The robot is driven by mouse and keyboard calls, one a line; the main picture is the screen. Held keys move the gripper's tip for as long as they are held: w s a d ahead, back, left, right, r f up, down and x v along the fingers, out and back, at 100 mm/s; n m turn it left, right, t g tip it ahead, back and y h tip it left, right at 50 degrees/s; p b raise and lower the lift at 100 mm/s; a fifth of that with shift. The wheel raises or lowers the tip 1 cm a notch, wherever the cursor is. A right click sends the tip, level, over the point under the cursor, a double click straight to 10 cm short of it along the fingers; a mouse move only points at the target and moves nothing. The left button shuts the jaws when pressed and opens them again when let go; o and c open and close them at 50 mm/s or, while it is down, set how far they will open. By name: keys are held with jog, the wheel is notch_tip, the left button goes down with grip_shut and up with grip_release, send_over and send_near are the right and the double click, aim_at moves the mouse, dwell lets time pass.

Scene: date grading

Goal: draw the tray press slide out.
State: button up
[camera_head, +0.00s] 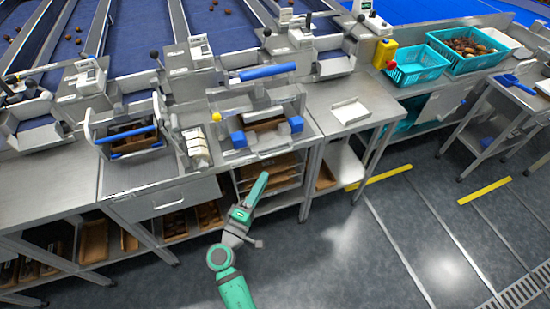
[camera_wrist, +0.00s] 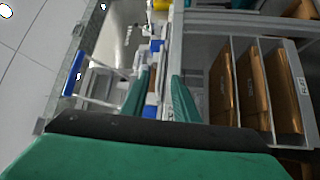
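The tray press (camera_head: 262,105) stands on the steel bench, with a blue bar handle (camera_head: 267,71) above it. Its slide (camera_head: 268,145) is at the front, with blue blocks (camera_head: 238,139) at the sides and a brown tray (camera_head: 265,123) between them. My gripper (camera_head: 263,176) is in front of and below the slide, apart from it as far as I can tell. In the wrist view, the green fingers (camera_wrist: 160,75) stand apart with no object clearly held between them. Blue and white press parts show beyond them, and a blue bar (camera_wrist: 74,72) lies to the left.
A shelf with upright brown cartons (camera_wrist: 222,85) is close to the right of my fingers in the wrist view. A second press (camera_head: 127,135) stands to the left. Turquoise crates (camera_head: 418,64) are at the back right. The floor (camera_head: 420,220) to the right is open.

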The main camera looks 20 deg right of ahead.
jog(key=x, duration=1)
jog(key=shift+w+d, duration=0.1)
jog(key=shift+c, duration=0.7)
grip_shut()
dwell(0.5)
